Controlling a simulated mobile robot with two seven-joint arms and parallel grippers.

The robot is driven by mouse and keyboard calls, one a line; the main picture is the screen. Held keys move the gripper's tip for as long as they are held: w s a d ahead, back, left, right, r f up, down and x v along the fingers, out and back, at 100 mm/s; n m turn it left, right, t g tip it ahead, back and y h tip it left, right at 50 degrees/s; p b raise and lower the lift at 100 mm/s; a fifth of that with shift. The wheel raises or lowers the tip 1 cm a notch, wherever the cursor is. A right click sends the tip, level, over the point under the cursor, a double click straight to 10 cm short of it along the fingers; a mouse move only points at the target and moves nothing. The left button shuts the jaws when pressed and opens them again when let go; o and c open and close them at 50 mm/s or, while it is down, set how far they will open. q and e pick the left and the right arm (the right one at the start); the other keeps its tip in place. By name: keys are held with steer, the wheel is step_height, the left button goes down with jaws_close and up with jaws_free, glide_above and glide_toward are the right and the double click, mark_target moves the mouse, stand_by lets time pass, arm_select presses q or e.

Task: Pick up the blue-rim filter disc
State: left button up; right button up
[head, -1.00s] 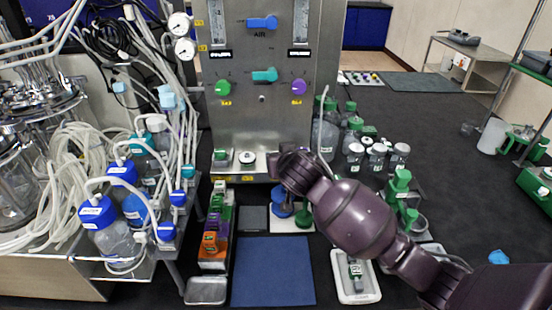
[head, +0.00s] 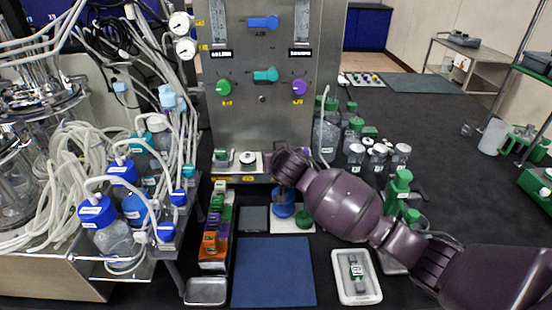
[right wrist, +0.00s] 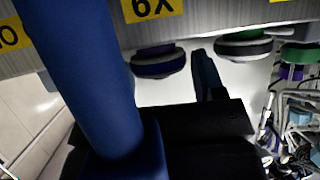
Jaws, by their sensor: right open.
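In the right wrist view a disc with a dark blue-purple rim (right wrist: 158,62) sits against a pale surface, beside a green-rim disc (right wrist: 243,46). In the head view a pale-topped disc (head: 248,158) stands on the steel ledge; I cannot tell whether it is the blue-rim one. My right gripper (head: 277,165) is at the ledge, just right of that disc. It is open and empty. My left gripper is out of view.
A blue item (head: 283,204) stands on a white board below my gripper. Bottles (head: 355,155) crowd the right. The blue mat (head: 273,272) is clear.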

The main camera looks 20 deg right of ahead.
steer(key=c, duration=0.6)
steer(key=shift+r, duration=0.1)
steer(key=shift+c, duration=0.2)
